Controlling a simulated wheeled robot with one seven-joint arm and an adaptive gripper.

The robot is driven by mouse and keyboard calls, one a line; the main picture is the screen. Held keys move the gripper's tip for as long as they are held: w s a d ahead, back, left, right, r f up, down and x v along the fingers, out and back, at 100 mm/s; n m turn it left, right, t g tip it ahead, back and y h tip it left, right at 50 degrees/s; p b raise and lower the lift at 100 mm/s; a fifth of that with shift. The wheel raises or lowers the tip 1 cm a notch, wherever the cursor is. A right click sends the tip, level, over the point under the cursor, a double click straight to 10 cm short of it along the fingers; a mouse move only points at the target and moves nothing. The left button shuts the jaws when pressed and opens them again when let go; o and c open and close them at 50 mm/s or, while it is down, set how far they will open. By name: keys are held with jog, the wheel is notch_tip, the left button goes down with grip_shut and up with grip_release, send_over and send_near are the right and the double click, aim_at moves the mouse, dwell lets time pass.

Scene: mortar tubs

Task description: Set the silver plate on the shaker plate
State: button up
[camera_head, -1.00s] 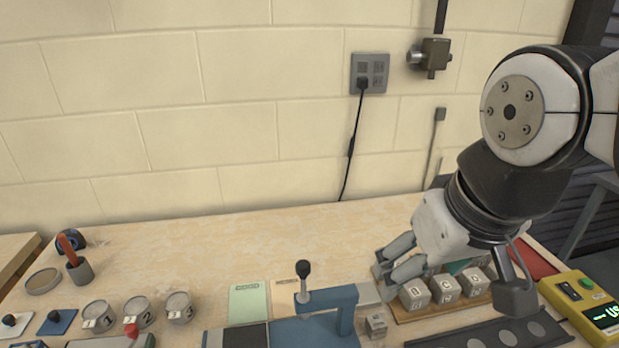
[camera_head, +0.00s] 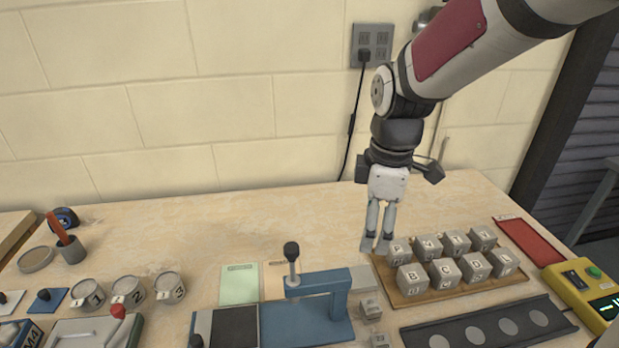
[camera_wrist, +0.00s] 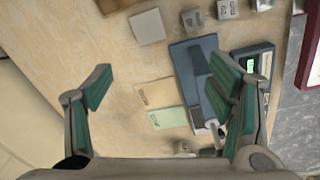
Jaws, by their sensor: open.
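The silver plate seems to be the pale grey square (camera_wrist: 147,27) at the top of the wrist view. In the head view a flat grey piece (camera_head: 362,279), probably the same plate, lies on the bench behind the blue press. My gripper (camera_head: 376,246) points down, above and behind it, and is open. In the wrist view the jaws of my gripper (camera_wrist: 165,92) are wide apart with nothing between them. The shaker plate is not certain; a dark flat platform (camera_head: 236,328) left of the press may be it. My right finger partly covers that area in the wrist view.
The blue press (camera_head: 335,293) with its upright lever stands close to the plate. A wooden tray of lettered cubes (camera_head: 415,291) is to the right. Loose cubes (camera_head: 369,308), numbered tubs (camera_head: 128,290) and a yellow box (camera_head: 583,287) stand around. The back bench is clear.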

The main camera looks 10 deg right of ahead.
aim_at(361, 276)
jog(key=w+f+n, duration=0.1)
jog(key=f, duration=0.5)
jog(key=w+f+n, duration=0.1)
jog(key=f, duration=0.5)
jog(key=w+d+f+n+g, duration=0.1)
jog(key=f, duration=0.6)
jog(key=shift+w+n+b, duration=0.3)
jog(key=shift+w+b, duration=0.05)
jog(key=shift+w, duration=0.05)
jog(key=c, duration=1.5)
notch_tip(361, 276, up, 10)
